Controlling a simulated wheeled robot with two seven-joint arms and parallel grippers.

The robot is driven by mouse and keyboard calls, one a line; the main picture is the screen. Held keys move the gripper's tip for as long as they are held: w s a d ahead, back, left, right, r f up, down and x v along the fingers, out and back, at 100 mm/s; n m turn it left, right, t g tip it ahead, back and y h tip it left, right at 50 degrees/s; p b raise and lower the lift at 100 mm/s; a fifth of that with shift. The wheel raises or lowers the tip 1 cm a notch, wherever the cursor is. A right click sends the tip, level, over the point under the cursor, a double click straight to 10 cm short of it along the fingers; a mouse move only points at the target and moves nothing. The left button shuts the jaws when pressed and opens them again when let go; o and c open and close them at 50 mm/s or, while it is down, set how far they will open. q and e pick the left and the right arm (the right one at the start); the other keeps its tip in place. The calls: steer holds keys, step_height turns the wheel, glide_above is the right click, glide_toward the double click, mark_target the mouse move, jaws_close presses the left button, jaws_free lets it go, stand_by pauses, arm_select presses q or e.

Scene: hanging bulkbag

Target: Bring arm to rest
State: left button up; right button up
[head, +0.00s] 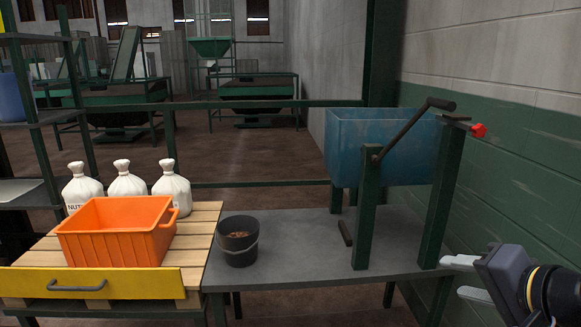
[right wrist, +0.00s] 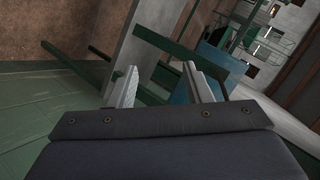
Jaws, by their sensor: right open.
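My right gripper (head: 468,277) is at the lower right of the head view, in front of the green and white wall and right of the grey table. Its two light fingers are apart with nothing between them. In the right wrist view the fingers (right wrist: 158,88) also stand apart and empty, with the blue bin (right wrist: 222,72) and its frame beyond them. My left gripper does not show in the head view.
A blue bin (head: 352,140) hangs in a green frame on the grey table (head: 300,245). A black bucket (head: 238,251) stands there too. Left are an orange crate (head: 105,248) and three white sacks (head: 127,182) on a pallet (head: 200,225). The wall (head: 520,165) is close on the right.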

steer(key=s+a+f+n+g, duration=0.3)
steer(key=s+f+n, duration=0.1)
steer(key=s+f, duration=0.4)
steer(key=s+a+f+n+g, duration=0.3)
steer(key=s+f, duration=0.4)
steer(key=f, duration=0.3)
step_height(320, 180, up, 22)
steer(key=p, duration=2.3)
steer(key=shift+s+a+r+n, duration=0.15)
steer(key=shift+s+r+n, duration=0.05)
steer(key=shift+n, duration=0.2)
